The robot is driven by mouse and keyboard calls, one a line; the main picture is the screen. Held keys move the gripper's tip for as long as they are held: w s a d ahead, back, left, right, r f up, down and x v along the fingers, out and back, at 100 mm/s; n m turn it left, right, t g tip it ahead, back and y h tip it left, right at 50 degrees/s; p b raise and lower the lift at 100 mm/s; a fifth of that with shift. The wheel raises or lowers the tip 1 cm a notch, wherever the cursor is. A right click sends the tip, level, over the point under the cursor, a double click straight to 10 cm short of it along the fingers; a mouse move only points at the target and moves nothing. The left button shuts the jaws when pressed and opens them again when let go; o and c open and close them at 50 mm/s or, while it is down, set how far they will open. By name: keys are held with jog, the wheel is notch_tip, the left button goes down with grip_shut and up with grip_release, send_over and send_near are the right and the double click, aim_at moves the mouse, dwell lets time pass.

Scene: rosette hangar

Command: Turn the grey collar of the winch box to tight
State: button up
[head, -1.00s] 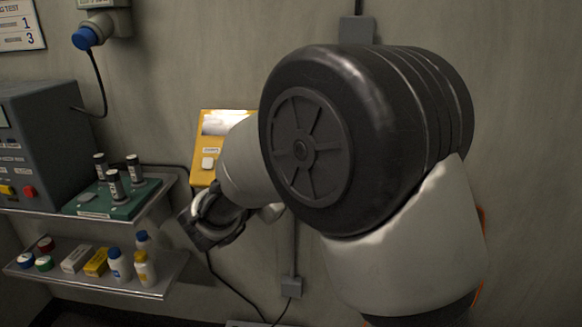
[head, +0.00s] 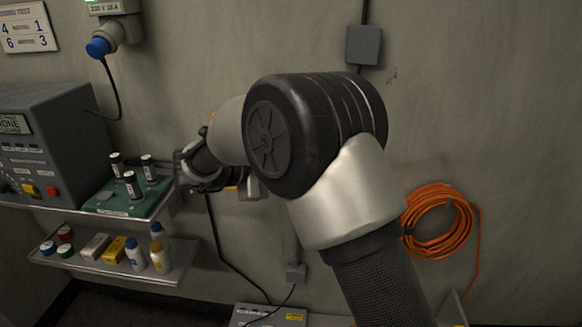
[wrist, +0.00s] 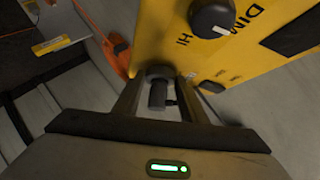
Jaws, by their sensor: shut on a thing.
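The yellow box (wrist: 180,40), apparently the winch box, has a black knob (wrist: 212,17) and printed "DIM" and "HI" in the wrist view. A dark grey cylindrical part, which looks like the grey collar (wrist: 158,92), is at its edge. My gripper (wrist: 161,76) is shut on this part, a finger on either side. In the head view my gripper (head: 188,170) is at the wall, right of the shelf. My arm hides nearly all of the yellow box there. I cannot read a tight mark or the collar's turn angle.
Left of my gripper, the shelf holds a green block (head: 130,198) with several dark cylinders and a grey cabinet (head: 50,140). A lower shelf (head: 115,268) carries bottles and small boxes. An orange cable coil (head: 440,222) hangs at right. Dark cables run down the wall.

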jog(key=shift+d, duration=0.1)
dwell(0.4)
jog(key=o, duration=1.1)
jog(key=shift+w, duration=0.1)
jog(key=shift+c, duration=0.2)
jog(key=p+v, duration=0.1)
jog(key=v, duration=1.6)
jog(key=shift+r+p, duration=0.25)
jog(key=shift+p, duration=0.1)
